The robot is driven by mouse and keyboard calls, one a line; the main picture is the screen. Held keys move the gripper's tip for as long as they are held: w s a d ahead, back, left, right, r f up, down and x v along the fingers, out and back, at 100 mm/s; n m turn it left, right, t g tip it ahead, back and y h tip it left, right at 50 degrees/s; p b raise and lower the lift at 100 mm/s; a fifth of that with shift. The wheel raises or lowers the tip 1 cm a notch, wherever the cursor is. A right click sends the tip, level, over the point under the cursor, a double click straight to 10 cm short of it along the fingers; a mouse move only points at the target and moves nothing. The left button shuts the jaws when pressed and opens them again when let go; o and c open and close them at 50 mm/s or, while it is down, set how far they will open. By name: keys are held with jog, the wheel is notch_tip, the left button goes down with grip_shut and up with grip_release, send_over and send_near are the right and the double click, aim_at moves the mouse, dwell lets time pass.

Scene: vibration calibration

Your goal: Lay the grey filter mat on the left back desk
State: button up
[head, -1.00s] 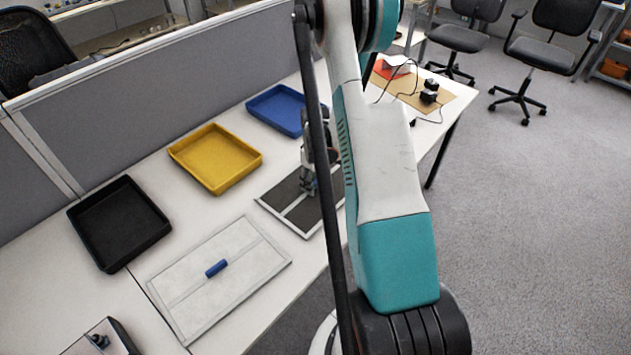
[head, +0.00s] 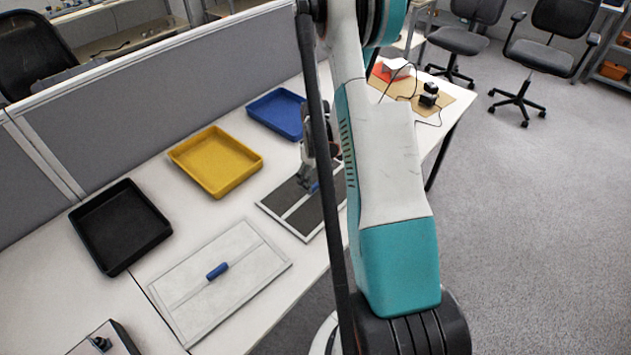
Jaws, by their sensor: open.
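A dark grey framed mat (head: 297,214) with a pale centre strip lies on the near white desk, partly hidden by my arm. A blue grip (head: 315,187) shows on it. My gripper (head: 310,184) is open and low over this mat, right at the blue grip; I cannot tell if it touches. A light grey framed mat (head: 237,262) with its own blue grip lies flat to the left. Which one is the filter mat is not marked. Beyond the partition, part of a back desk (head: 122,42) shows at the upper left.
A black tray (head: 76,218), a yellow tray (head: 256,160) and a blue tray (head: 252,107) stand along the grey partition (head: 150,105). A brown board (head: 445,104) with small devices and a cable lies at the desk's far end.

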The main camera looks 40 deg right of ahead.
aim_at(316, 185)
notch_tip(316, 185, up, 9)
jog(key=p, duration=0.2)
